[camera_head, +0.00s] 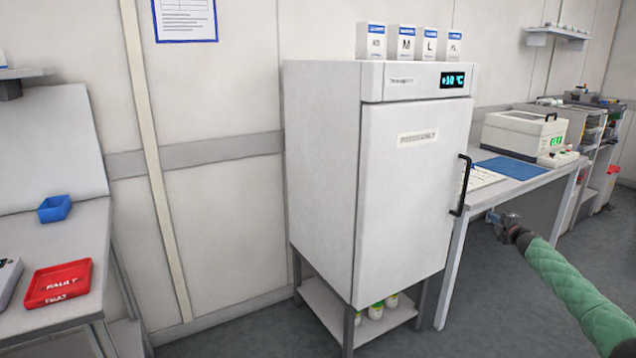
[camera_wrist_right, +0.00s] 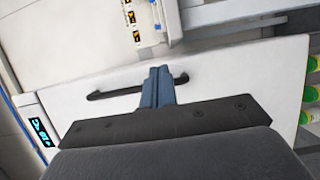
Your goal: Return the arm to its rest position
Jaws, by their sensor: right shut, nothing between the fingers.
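My right arm (camera_head: 575,290), in a green quilted sleeve, comes in from the lower right in the head view. Its gripper (camera_head: 497,217) is in front of the bench, to the right of the white fridge's black handle (camera_head: 462,186). In the right wrist view my right gripper (camera_wrist_right: 158,70) has its two blue-grey fingers together, with nothing between them. The handle (camera_wrist_right: 105,94) shows behind the fingers there, and I cannot tell the exact gap. The fridge door (camera_head: 415,190) looks closed. My left gripper is not in view.
The white fridge (camera_head: 320,160) stands centrally, with several labelled boxes (camera_head: 408,42) on top. A bench (camera_head: 487,197) at right holds a white device (camera_head: 520,135) and a blue mat (camera_head: 515,167). A left table (camera_head: 65,240) carries a red tray (camera_head: 57,283) and a blue bin (camera_head: 55,208).

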